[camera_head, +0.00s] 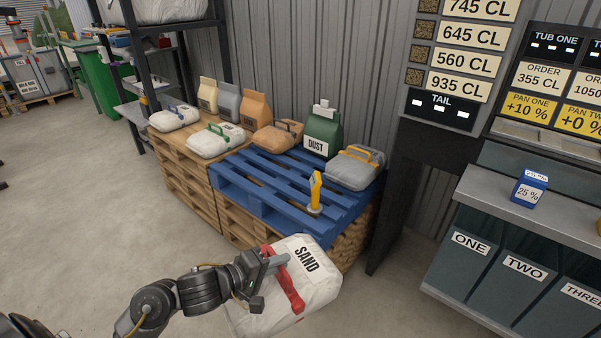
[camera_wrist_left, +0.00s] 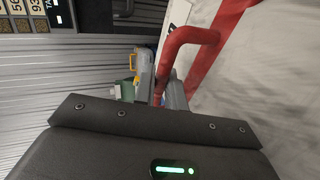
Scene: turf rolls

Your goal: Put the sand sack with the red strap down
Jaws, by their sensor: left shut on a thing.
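The white sand sack (camera_head: 318,290) has a red strap and handle and the label SAND. It hangs tilted in front of the pallets in the head view. My left gripper (camera_head: 277,262) is shut on its red handle. In the left wrist view the red handle (camera_wrist_left: 190,36) runs between the fingers (camera_wrist_left: 168,92), with the white sack (camera_wrist_left: 265,80) filling the right side. The sack hides part of the floor and of the pallet stack's near corner. My right gripper is in neither view.
A blue pallet (camera_head: 270,190) tops a wooden stack, with bare slats at its front and middle. On it are a grey sack (camera_head: 352,172), a green DUST bag (camera_head: 322,130) and a yellow-handled tool (camera_head: 315,190). Other sacks stand left (camera_head: 215,143). Labelled bins (camera_head: 520,270) stand right.

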